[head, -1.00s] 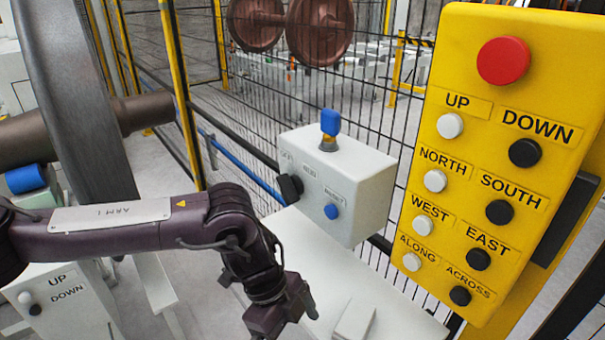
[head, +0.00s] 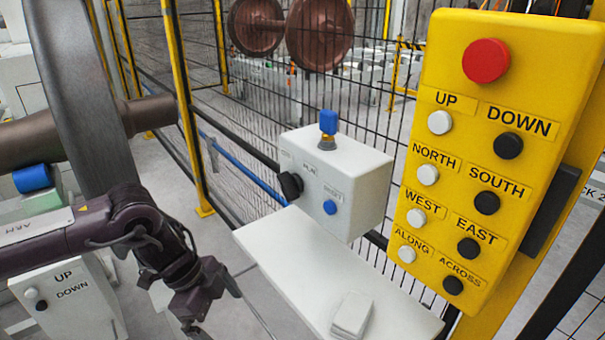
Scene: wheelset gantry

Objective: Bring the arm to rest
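My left arm comes in from the left in the head view, dark purple and bent down at the wrist. Its gripper (head: 192,312) hangs low, left of the pale shelf (head: 290,262), apart from it and touching nothing that I can see. The gripper is small and seen from above, so its finger opening is unclear. My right gripper does not show.
A yellow button pendant (head: 480,215) with a red stop button (head: 486,60) stands close on the right. A grey box (head: 352,185) with a blue-topped switch sits behind the shelf. Mesh fencing (head: 240,120) runs behind. A large wheel (head: 75,90) and an UP/DOWN box (head: 75,310) are at left.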

